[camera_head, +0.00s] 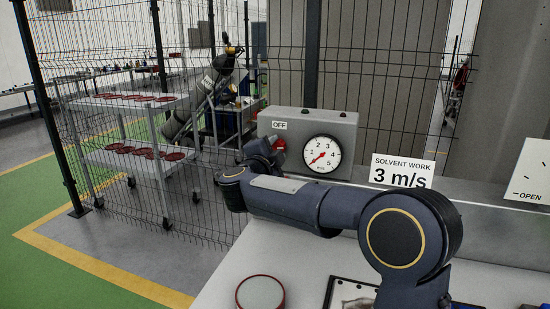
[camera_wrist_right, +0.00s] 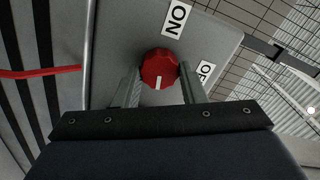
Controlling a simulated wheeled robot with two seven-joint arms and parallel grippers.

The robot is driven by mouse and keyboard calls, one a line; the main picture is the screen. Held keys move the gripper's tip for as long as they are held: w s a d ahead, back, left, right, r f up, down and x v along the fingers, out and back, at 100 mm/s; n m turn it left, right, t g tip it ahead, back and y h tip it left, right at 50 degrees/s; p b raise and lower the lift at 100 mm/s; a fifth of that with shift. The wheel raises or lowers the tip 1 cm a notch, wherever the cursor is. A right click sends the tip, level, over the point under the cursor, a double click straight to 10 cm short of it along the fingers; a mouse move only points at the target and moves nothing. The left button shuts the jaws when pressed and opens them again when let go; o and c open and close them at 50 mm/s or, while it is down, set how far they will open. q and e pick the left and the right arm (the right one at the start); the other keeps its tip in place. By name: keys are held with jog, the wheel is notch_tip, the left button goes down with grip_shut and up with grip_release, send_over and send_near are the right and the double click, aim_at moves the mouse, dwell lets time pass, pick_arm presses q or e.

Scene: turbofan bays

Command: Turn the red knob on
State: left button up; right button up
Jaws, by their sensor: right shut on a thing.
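The red knob (camera_head: 280,145) sits on the front of a grey control box (camera_head: 345,122), left of a round dial (camera_head: 321,154). In the head view it is partly hidden by my right gripper (camera_head: 272,152). In the right wrist view the knob (camera_wrist_right: 160,66) is between my two fingers, which are shut on it. Its white mark points toward the bottom of that picture. An ON label (camera_wrist_right: 177,18) and a partly hidden OFF label (camera_wrist_right: 205,72) are beside it. The dial's red needle points to the lower left, near the low end. My left gripper is not in view.
A sign (camera_head: 402,171) reads "SOLVENT WORK 3 m/s" right of the box. A round red-rimmed dish (camera_head: 261,293) and a dark-framed tray (camera_head: 333,291) are on the light bench. A wire fence (camera_head: 100,120) stands behind. A red cable (camera_wrist_right: 40,72) runs at left in the wrist view.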

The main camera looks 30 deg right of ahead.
jog(key=shift+f+m+b, duration=0.1)
jog(key=shift+m+b, duration=0.5)
jog(key=shift+m, duration=0.4)
jog(key=o, duration=1)
jog(key=shift+s, duration=0.1)
jog(key=v, duration=0.7)
jog(key=shift+s+a, duration=0.25)
jog(key=shift+a, duration=0.05)
